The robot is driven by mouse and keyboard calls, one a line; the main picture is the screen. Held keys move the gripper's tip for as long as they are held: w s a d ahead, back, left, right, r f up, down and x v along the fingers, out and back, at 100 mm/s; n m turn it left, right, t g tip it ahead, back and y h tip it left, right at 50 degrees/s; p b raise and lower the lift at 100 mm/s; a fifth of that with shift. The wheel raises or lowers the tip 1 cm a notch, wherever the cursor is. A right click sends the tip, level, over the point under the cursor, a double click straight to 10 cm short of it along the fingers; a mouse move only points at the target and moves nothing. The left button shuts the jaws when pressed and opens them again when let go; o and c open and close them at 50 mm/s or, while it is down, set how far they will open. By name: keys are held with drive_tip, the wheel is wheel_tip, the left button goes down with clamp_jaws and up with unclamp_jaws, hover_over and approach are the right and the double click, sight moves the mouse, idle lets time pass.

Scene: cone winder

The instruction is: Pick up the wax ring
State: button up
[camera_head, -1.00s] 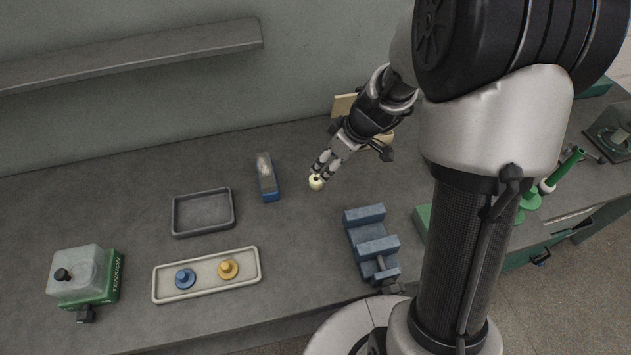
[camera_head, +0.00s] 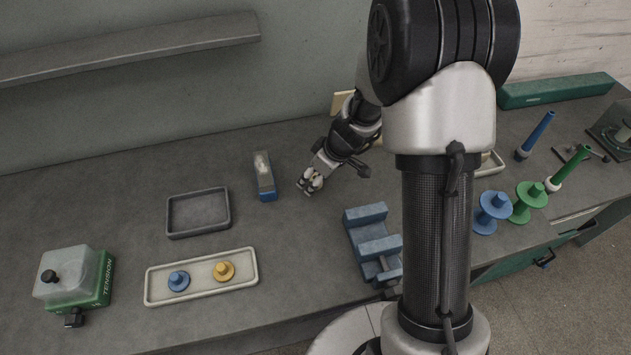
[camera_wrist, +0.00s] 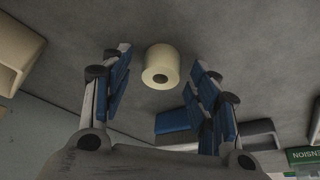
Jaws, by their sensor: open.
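The wax ring (camera_wrist: 161,66) is a short cream cylinder with a dark hole in its end. In the wrist view it lies between the two finger tips, with a gap on each side. In the head view only a small pale part of it (camera_head: 317,183) shows at the fingers. My gripper (camera_wrist: 163,68) is open, its blue-padded fingers on either side of the ring and not touching it. In the head view my gripper (camera_head: 311,186) is low over the bench, and its fingers mostly hide the ring.
A blue-based block (camera_head: 265,180) stands just left of my gripper. A dark empty tray (camera_head: 170,228) and a pale tray (camera_head: 153,290) with blue and yellow knobs lie further left. A blue vise (camera_head: 367,232) stands in front to the right. A cream block (camera_wrist: 14,50) is behind.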

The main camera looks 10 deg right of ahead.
drive_tip(key=shift+c, duration=0.4)
drive_tip(key=c, duration=0.9)
drive_tip(key=shift+r, duration=0.1)
